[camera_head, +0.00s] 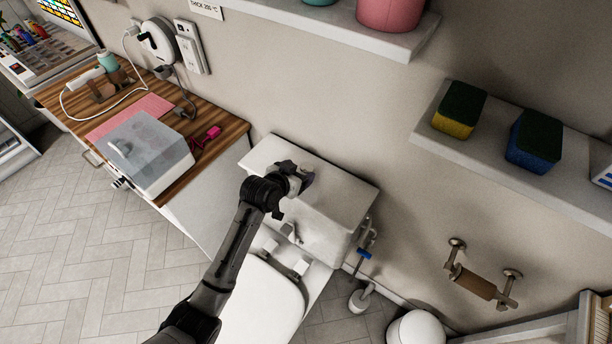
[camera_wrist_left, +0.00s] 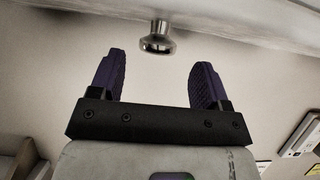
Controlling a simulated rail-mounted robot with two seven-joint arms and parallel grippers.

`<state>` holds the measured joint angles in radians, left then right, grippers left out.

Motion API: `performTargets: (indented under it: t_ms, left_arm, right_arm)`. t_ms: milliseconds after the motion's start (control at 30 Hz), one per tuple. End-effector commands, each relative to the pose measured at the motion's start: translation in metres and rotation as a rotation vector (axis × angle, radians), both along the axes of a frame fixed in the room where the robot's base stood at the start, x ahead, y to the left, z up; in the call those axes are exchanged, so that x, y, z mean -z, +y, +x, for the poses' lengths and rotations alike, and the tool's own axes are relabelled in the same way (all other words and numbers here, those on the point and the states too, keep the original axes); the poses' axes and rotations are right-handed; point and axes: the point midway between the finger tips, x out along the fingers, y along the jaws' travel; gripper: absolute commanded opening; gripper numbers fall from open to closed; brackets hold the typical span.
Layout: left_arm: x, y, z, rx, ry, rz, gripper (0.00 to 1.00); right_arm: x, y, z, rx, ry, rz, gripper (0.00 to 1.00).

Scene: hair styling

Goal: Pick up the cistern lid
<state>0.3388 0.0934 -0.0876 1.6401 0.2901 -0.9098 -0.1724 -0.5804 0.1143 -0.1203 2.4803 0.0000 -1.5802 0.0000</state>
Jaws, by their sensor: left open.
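The white cistern lid (camera_head: 345,192) lies on the cistern (camera_head: 318,238) behind the toilet. My left gripper (camera_head: 300,176) is over the lid, and its arm comes up from the bottom left. In the left wrist view the two dark purple fingers stand apart with nothing between them (camera_wrist_left: 157,78). A shiny metal knob (camera_wrist_left: 157,42) sticks out from the pale lid surface (camera_wrist_left: 245,9). It lies just beyond the fingertips, roughly centred between them. In the head view the gripper hides the knob. My right gripper is not in view.
A wooden counter (camera_head: 222,130) with a translucent box (camera_head: 150,150) stands left of the cistern. Shelves (camera_head: 560,190) with sponges (camera_head: 460,108) jut from the wall at upper right. A paper-roll holder (camera_head: 476,284) and a toilet brush (camera_head: 360,298) are to the right.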

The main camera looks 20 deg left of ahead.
Motion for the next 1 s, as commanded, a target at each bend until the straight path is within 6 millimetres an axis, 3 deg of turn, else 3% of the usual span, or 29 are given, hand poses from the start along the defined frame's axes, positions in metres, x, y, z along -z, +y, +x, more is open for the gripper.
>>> performTargets:
  t_ms: [300, 700, 1000]
  left_arm:
    - [0.015, -0.01, 0.029, 0.0, 0.002, -0.002, 0.7]
    - [0.019, -0.012, 0.035, 0.0, -0.001, -0.001, 0.7]
    - [0.019, -0.011, 0.035, 0.0, -0.001, -0.001, 0.43]
  right_arm:
    - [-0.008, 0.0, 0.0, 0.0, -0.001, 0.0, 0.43]
    - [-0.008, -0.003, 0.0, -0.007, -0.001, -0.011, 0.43]
    - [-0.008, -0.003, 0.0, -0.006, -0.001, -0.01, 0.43]
